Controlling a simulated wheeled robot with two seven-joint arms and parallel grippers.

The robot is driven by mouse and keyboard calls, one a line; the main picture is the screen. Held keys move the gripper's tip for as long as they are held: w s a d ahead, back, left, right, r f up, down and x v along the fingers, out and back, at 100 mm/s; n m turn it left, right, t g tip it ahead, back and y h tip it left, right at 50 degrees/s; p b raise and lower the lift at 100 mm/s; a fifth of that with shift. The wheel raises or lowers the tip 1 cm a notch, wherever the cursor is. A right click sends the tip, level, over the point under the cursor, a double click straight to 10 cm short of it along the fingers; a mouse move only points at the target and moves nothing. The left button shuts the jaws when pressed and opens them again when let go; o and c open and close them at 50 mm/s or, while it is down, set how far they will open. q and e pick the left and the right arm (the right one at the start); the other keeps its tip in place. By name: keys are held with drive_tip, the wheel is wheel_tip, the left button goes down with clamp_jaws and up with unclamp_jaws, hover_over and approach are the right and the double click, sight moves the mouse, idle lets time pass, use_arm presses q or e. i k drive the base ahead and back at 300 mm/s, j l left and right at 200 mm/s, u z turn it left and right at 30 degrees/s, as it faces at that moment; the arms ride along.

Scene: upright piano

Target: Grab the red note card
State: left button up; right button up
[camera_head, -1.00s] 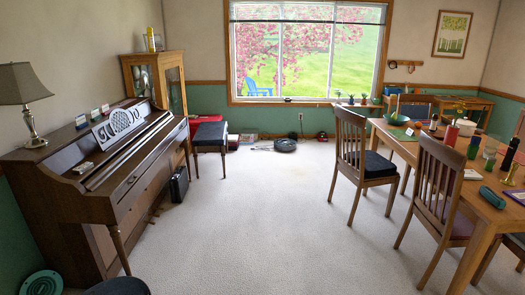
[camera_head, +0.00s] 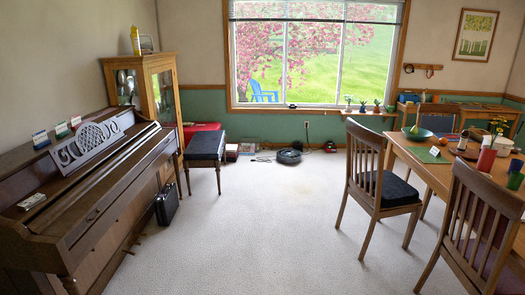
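Several small cards stand in a row on top of the upright piano (camera_head: 110,185) at the left. The nearest card (camera_head: 40,139) looks blue and white, the middle card (camera_head: 62,130) looks green and white, and the farthest card (camera_head: 76,121) is small; I cannot clearly tell its colour, and it may be the red note card. They stand left of the carved music stand (camera_head: 92,140). Neither of my grippers is in view.
Wooden chairs (camera_head: 372,180) and a dining table (camera_head: 430,172) fill the right side. The pale carpet (camera_head: 260,225) between is open.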

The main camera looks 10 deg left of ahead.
sight(75, 120)
drive_tip(key=i+j+u, duration=0.2)
drive_tip(key=i, duration=0.35)
drive_tip(key=i+l+u, duration=0.2)
drive_tip(key=i, duration=0.3)
drive_tip(key=i+u, duration=0.15)
drive_tip(key=i, duration=0.4)
drive_tip(key=i+l+u, duration=0.2)
drive_tip(key=i, duration=0.3)
drive_tip(key=i+l+u, duration=0.2)
drive_tip(key=i, duration=0.35)
drive_tip(key=i+u, duration=0.45)
drive_tip(key=i+l+u, duration=0.2)
drive_tip(key=i+u, duration=0.25)
drive_tip(key=i+l+u, duration=1.15)
drive_tip(key=l+u, duration=0.2)
